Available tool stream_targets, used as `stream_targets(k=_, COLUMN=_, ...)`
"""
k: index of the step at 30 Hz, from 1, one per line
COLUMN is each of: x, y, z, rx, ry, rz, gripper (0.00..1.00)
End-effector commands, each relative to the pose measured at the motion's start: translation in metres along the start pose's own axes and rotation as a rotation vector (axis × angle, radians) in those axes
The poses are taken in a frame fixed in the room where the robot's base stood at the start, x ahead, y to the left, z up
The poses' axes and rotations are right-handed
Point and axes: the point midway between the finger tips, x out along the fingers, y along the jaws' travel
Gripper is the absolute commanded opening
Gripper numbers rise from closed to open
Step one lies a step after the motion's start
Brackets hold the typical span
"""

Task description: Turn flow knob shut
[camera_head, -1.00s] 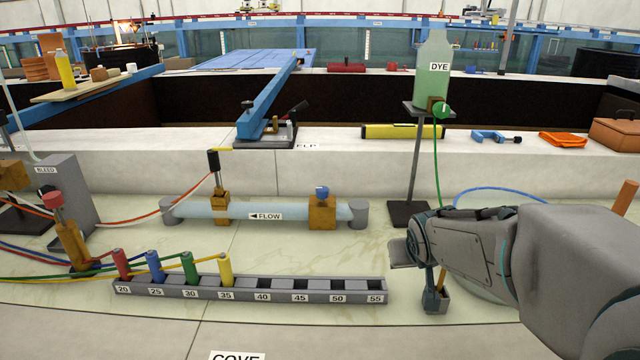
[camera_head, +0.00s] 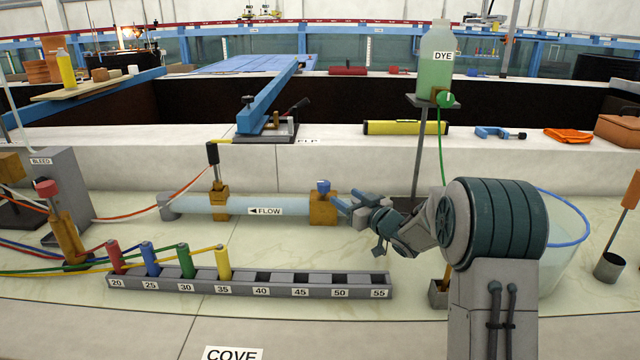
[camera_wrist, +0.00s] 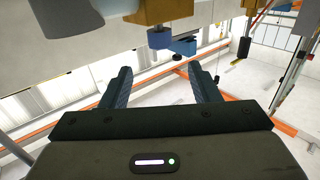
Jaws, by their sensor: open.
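The flow knob (camera_head: 323,186) is a small blue knob on top of a brass valve block (camera_head: 322,208), at the right part of a pale pipe labelled FLOW (camera_head: 230,207). My gripper (camera_head: 344,201) is open, its fingers pointing left, just right of the block and slightly lower than the knob in the head view. I cannot tell whether a finger touches the block. In the wrist view the two fingers (camera_wrist: 159,70) are apart with nothing between them. Blue parts (camera_wrist: 183,46) beside a brass block (camera_wrist: 165,11) show beyond the fingertips.
A second brass valve (camera_head: 218,190) with a black handle stands left on the pipe. A grey rack (camera_head: 310,285) with coloured plugs lies in front. A dye bottle (camera_head: 436,65) on a stand is behind my arm. A clear, blue-rimmed basin (camera_head: 565,250) is at right.

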Motion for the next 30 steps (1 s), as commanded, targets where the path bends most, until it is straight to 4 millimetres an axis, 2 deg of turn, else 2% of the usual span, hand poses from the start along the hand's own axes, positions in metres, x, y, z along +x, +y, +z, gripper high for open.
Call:
stream_targets(k=18, x=0.105, y=0.0, z=0.001, rx=-0.001, ry=0.0, rz=0.001, gripper=0.56)
stream_targets(k=24, x=0.124, y=0.0, z=0.0, rx=-0.001, ry=-0.001, rz=0.003, gripper=0.56)
stream_targets(k=30, x=0.131, y=0.0, z=0.0, rx=-0.001, ry=-0.001, rz=0.002, gripper=0.56)
